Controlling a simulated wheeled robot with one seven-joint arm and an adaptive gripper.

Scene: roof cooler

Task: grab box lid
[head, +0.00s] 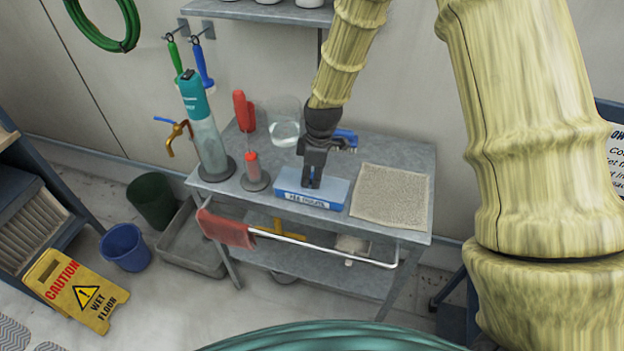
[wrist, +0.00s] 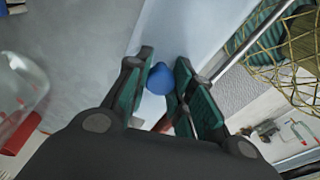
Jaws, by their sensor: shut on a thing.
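A blue box (head: 285,180) with a white label on its front stands on the grey cart top. Its pale top, the box lid (head: 338,187), faces up and also shows in the wrist view (wrist: 190,35). A round blue knob (wrist: 159,78) sits between my fingertips in the wrist view. My gripper (head: 312,183) points down over the middle of the box and is shut on this knob; its fingers also show in the wrist view (wrist: 160,72). I cannot tell whether the lid is lifted off the box.
A beige mat (head: 392,195) lies right of the box. A red-capped dispenser (head: 254,172), a clear container (head: 285,128) and a tall teal-topped cylinder (head: 205,130) stand to the left. A blue-handled tool (head: 345,137) lies behind. A rail with a red cloth (head: 227,229) runs along the front.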

